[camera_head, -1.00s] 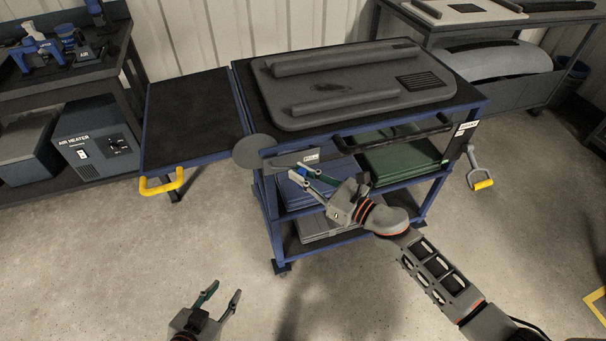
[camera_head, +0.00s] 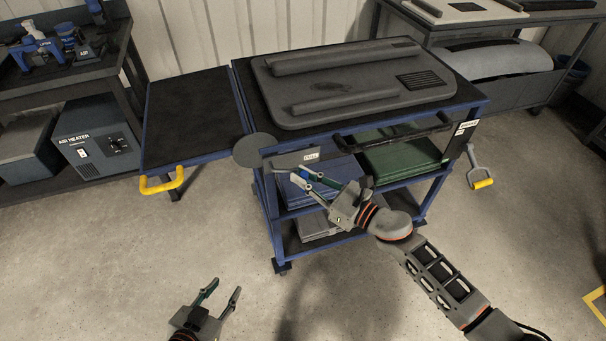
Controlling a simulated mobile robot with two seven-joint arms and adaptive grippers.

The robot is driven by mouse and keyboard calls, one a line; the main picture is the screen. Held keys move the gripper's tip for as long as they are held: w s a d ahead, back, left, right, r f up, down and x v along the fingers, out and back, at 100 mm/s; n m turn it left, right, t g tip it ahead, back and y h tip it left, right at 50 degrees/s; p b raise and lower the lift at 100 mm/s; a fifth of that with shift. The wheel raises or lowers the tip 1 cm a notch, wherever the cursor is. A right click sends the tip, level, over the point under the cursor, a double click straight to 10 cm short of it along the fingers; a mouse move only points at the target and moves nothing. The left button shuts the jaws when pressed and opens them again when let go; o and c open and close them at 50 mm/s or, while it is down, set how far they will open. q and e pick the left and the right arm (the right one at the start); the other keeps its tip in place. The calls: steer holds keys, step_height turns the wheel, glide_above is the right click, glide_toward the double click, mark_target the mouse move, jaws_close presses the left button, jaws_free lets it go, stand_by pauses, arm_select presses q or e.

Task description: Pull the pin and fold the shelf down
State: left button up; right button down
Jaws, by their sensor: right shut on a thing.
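The side shelf (camera_head: 192,112) is a dark panel with a blue frame, standing out level at the left of the blue cart (camera_head: 470,108). It has a yellow handle (camera_head: 161,186) at its front. My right gripper (camera_head: 300,178) is at the cart's front left corner, below a PULL label (camera_head: 311,155). It is shut on a small blue piece, seemingly the pin (camera_head: 303,173); the fingers hide most of it. My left gripper (camera_head: 222,292) is open and empty, low over the floor in front of the cart.
A round grey disc (camera_head: 254,151) sticks out at the cart's front left corner. A large grey panel (camera_head: 350,85) lies on the cart top. A workbench (camera_head: 60,95) with an air heater (camera_head: 98,140) stands at left. The floor under the shelf looks clear.

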arm_select(q)
steer(key=shift+c, duration=1)
steer(key=m+t+h, duration=0.4)
steer(key=m+h, duration=0.1)
steer(key=m, duration=1.2)
glide_toward(157, 192)
steer(key=x, duration=1.1)
steer(key=shift+w, duration=0.2)
